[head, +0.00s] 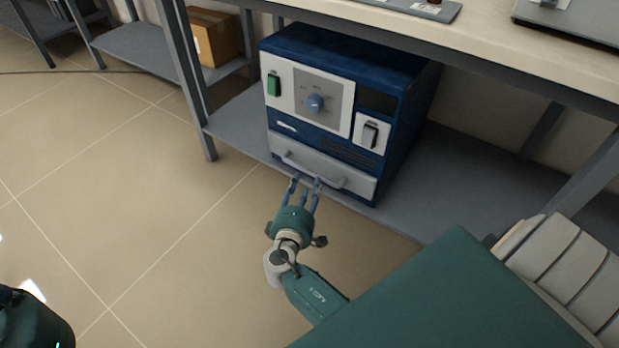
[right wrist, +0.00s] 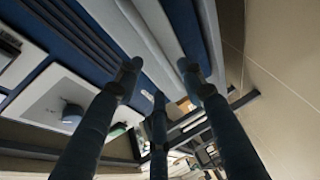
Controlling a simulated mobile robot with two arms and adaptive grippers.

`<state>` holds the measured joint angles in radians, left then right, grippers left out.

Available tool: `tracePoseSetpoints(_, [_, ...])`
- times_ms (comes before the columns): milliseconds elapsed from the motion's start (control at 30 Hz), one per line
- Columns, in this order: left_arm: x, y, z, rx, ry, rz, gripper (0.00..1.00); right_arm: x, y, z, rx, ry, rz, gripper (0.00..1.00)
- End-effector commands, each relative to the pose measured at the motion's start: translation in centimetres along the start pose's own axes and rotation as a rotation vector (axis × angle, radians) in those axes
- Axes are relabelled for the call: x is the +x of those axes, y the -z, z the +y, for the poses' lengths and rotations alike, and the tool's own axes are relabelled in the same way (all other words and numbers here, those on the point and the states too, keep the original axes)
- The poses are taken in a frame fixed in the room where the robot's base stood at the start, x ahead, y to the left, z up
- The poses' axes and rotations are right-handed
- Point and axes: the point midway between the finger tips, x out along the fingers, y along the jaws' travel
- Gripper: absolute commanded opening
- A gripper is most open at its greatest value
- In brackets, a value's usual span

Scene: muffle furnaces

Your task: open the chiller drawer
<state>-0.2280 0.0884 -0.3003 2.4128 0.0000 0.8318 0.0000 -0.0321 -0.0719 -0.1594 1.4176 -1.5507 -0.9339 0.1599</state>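The chiller is a blue box (head: 340,55) with a white control panel, on the lower shelf of the bench in the head view. Its grey drawer (head: 345,181) is at the bottom of the front and looks flush with it. A pale bar handle (head: 318,174) runs across the drawer. My right gripper (head: 305,183) is just in front of the handle, fingers pointing at it. In the right wrist view, its fingers (right wrist: 158,82) are spread apart with nothing seen between them. Whether they touch the handle cannot be told.
A blue knob (head: 315,102), a green switch (head: 274,84) and a dark rocker switch (head: 370,134) sit above the drawer. The bench top (head: 510,50) overhangs the chiller. A bench leg (head: 188,90) stands to its left. The tiled floor (head: 130,210) at left is clear.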

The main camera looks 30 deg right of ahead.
Motion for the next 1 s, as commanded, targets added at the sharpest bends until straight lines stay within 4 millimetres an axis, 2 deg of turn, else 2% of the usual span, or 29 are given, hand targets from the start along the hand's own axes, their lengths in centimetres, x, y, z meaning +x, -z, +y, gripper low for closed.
tracePoseSetpoints(100, [0.0,0.0,0.1,0.003,-0.008,0.021,0.0,2.5,0.0,-0.2,-0.001,-0.002,-0.001,0.39])
tracePoseSetpoints(300, [0.5,0.0,0.1,0.006,-0.019,0.044,0.0,5.2,0.0,-0.2,-0.001,0.0,0.0,0.39])
tracePoseSetpoints(433, [0.7,0.0,0.2,0.007,-0.021,0.051,0.0,5.9,0.0,-0.1,-0.001,0.001,0.0,0.39])
tracePoseSetpoints(700, [0.8,0.0,0.2,0.007,-0.022,0.053,0.0,6.0,0.0,-0.1,-0.002,0.002,0.0,0.39])
tracePoseSetpoints(733, [0.8,0.0,0.2,0.007,-0.022,0.053,0.0,6.0,0.0,-0.1,-0.002,0.001,0.0,0.37])
tracePoseSetpoints(900, [0.8,0.0,0.2,0.007,-0.022,0.053,0.0,6.0,0.0,-0.1,-0.002,0.002,0.0,0.03])
tracePoseSetpoints(933, [0.8,0.0,0.2,0.007,-0.022,0.053,0.0,6.0,0.0,-0.1,-0.002,0.002,0.0,0.0])
tracePoseSetpoints(1000, [0.8,0.0,0.2,0.007,-0.022,0.053,0.0,6.0,0.0,-0.1,-0.002,0.002,0.0,0.0])
